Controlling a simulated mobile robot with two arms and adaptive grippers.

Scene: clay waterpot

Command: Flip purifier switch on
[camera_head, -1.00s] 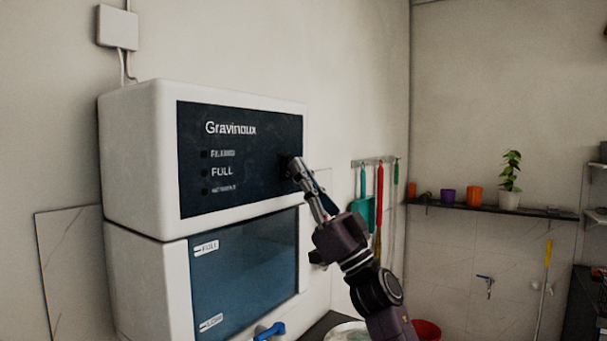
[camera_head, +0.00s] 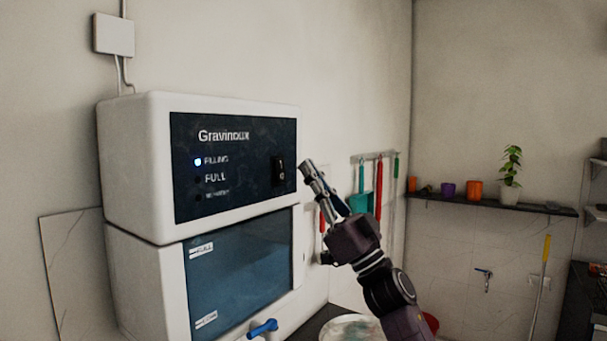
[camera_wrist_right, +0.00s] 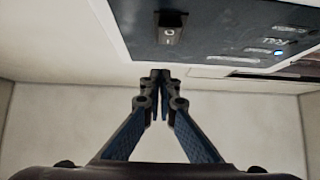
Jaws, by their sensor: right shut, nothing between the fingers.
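The white water purifier (camera_head: 136,165) hangs on the wall at the left, with a dark front panel (camera_head: 235,150). Its black rocker switch (camera_head: 278,171) sits at the panel's right side and also shows in the right wrist view (camera_wrist_right: 171,27). The "FILLING" light (camera_head: 198,161) glows blue; it shows in the right wrist view too (camera_wrist_right: 278,53). My right gripper (camera_head: 306,165) is shut and empty, just right of the switch and apart from it. In the right wrist view its fingertips (camera_wrist_right: 160,75) point toward the panel below the switch. My left gripper is not in view.
A blue tap handle (camera_head: 262,328) sticks out below the purifier's tank window (camera_head: 238,270). Tools hang on a wall rack (camera_head: 373,155) behind my right arm. A shelf (camera_head: 490,205) with pots and a plant is on the far wall.

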